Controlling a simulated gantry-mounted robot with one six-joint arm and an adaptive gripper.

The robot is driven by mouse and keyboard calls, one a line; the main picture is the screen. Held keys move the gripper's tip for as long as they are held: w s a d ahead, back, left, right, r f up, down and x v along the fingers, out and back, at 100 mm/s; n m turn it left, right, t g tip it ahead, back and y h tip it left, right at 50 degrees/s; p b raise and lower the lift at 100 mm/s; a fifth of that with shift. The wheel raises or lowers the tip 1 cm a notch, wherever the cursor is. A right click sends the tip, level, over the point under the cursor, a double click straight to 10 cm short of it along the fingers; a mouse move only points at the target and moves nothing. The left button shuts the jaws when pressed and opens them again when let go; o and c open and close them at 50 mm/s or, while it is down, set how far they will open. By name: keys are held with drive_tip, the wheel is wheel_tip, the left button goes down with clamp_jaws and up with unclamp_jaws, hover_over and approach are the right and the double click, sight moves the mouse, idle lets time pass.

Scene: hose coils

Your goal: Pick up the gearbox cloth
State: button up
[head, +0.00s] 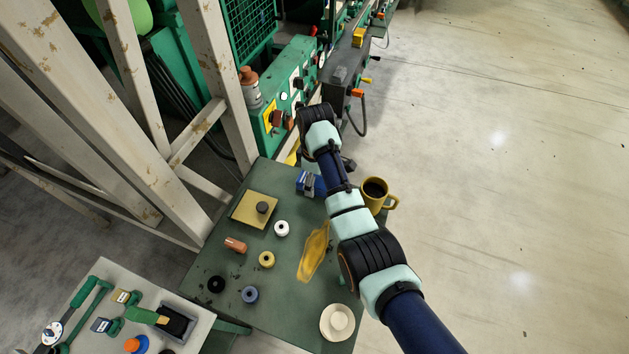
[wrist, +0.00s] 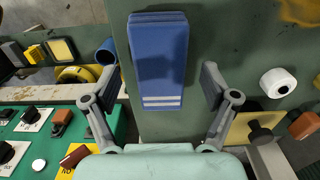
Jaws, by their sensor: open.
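A folded blue cloth with white stripes (wrist: 160,65) lies flat on the green table, centred in the wrist view. In the head view the blue cloth (head: 307,184) is partly covered by my arm. A crumpled yellow-ochre cloth (head: 313,252) lies further down the table; its edge shows at the top right of the wrist view (wrist: 302,10). I cannot tell from the pictures which is called the gearbox cloth. My gripper (wrist: 158,88) is open and empty, its fingers either side of the blue cloth with visible gaps. My arm hides the gripper in the head view.
A mustard mug (head: 374,190) stands right of my arm. A yellow pad with a dark knob (head: 254,211), a white roll (head: 281,228) and several small rings lie on the table (head: 210,255). A green control panel (head: 283,95) borders its far end.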

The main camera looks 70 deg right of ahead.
drive_tip(key=shift+f, duration=0.85)
drive_tip(key=c, duration=1.2)
wheel_tip(320, 180, up, 10)
drive_tip(key=shift+w+d+r+p, duration=0.1)
drive_tip(key=shift+r+p, duration=0.05)
drive_tip(key=shift+p, duration=0.75)
drive_tip(key=shift+c, duration=0.2)
